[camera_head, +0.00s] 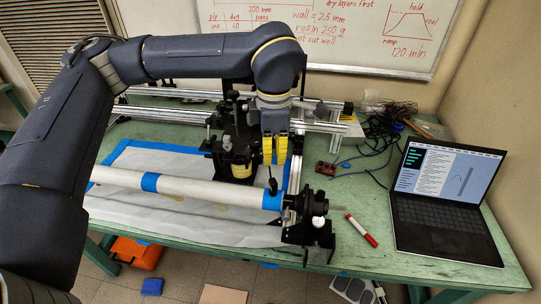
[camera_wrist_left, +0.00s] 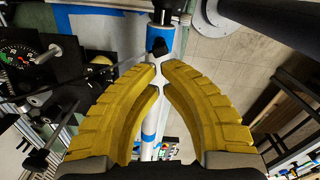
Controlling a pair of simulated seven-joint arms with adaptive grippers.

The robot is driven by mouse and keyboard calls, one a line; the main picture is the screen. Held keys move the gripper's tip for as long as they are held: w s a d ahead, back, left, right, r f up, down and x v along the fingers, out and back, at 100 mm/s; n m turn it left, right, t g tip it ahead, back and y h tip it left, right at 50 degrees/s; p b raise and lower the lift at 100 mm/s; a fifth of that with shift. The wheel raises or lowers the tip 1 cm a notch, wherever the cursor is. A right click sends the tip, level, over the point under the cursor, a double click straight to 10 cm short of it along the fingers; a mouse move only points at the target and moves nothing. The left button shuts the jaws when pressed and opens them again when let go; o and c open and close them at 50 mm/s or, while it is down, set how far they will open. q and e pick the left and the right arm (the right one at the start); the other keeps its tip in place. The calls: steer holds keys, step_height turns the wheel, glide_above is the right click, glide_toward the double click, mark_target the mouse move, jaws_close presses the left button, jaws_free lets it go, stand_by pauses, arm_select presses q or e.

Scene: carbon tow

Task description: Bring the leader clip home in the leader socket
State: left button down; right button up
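My left gripper (camera_head: 275,163) points down over the right end of the white mandrel tube (camera_head: 215,191). Its yellow fingers nearly meet in the left wrist view (camera_wrist_left: 161,68). The small black leader clip (camera_wrist_left: 158,48) sits right at the fingertips, with a thin dark tow running from it to the left. In the head view the clip (camera_head: 272,186) is a dark piece with a thin stem just below the fingers, in front of the blue tape band (camera_head: 272,200). I cannot clearly pick out the leader socket. Whether the clip touches the tube is unclear. My right gripper is out of view.
A black end mount (camera_head: 318,232) holds the tube's right end. A black winding carriage with a yellow-labelled spool (camera_head: 238,168) stands close left of the gripper. A red marker (camera_head: 361,230) and a laptop (camera_head: 445,195) lie to the right. Aluminium rails run behind.

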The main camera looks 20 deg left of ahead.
mark_target(273, 181)
arm_select(q)
steer(key=shift+f+m, duration=0.6)
steer(key=shift+f, duration=2.75)
steer(key=shift+f, duration=0.9)
steer(key=shift+r, duration=0.1)
step_height(273, 181, up, 15)
steer(key=shift+f, duration=0.2)
steer(key=c, duration=2.2)
jaws_free()
steer(key=shift+f, duration=6.55)
steer(key=shift+f, duration=0.8)
